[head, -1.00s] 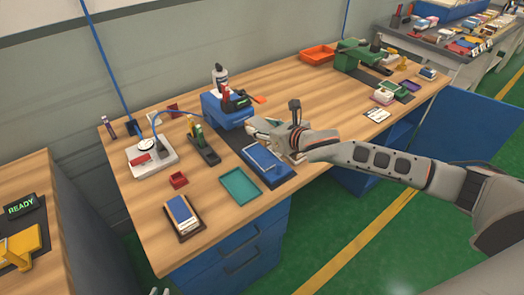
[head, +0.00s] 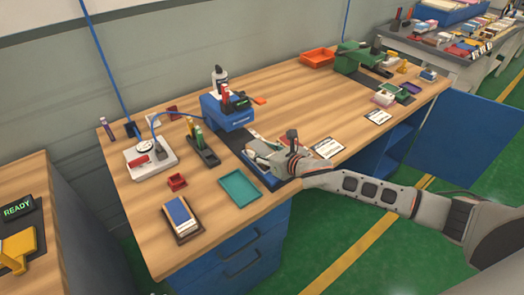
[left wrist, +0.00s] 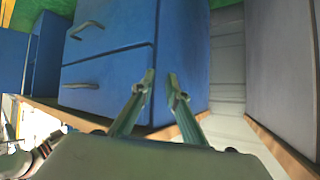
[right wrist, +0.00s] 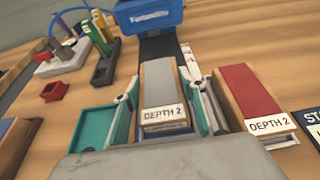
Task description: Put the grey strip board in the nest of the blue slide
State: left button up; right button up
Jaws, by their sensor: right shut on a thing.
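My right gripper (head: 268,152) is shut on the grey strip board (right wrist: 159,82); in the right wrist view the board lies between the two fingers, with a white "DEPTH 2" label at its near end. In the head view this gripper is over the blue slide (head: 262,180), which shows only as a blue edge beneath it. The hand hides the nest and most of the slide, so I cannot tell whether the board touches it. My left gripper (left wrist: 161,88) is open and empty in the left wrist view, in front of the blue drawers.
A red board (right wrist: 248,90) labelled "DEPTH 2" lies right of the right gripper. A blue press (head: 227,112) stands behind. A teal tray (head: 240,187) and a small red box (head: 177,182) lie to the left.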

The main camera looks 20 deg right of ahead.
jog(key=shift+f, duration=0.1)
jog(key=o, duration=1.2)
jog(key=shift+c, duration=0.2)
jog(key=v, duration=1.2)
jog(key=shift+p, duration=0.4)
